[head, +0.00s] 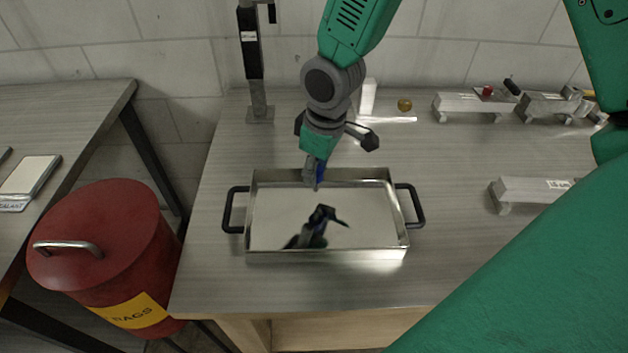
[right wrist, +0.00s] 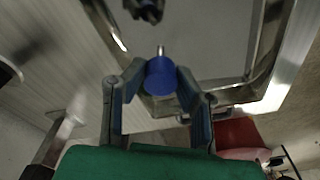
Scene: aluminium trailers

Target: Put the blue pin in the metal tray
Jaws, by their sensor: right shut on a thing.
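The metal tray (head: 327,256) is a shallow, shiny rectangular pan with black side handles, on the workbench. Its rim also shows in the right wrist view (right wrist: 273,75). My right gripper (head: 314,178) points down at the tray's back wall in the head view and is shut on the blue pin (head: 320,173). In the right wrist view the pin (right wrist: 160,76) sits between the two fingers (right wrist: 160,90), its thin metal tip beyond a blue round body. The tray floor mirrors the gripper; otherwise it looks empty. My left gripper is not in view.
A black post (head: 250,50) stands behind the tray. A red bin (head: 105,240) stands left of the bench. The bench in front of the tray is clear.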

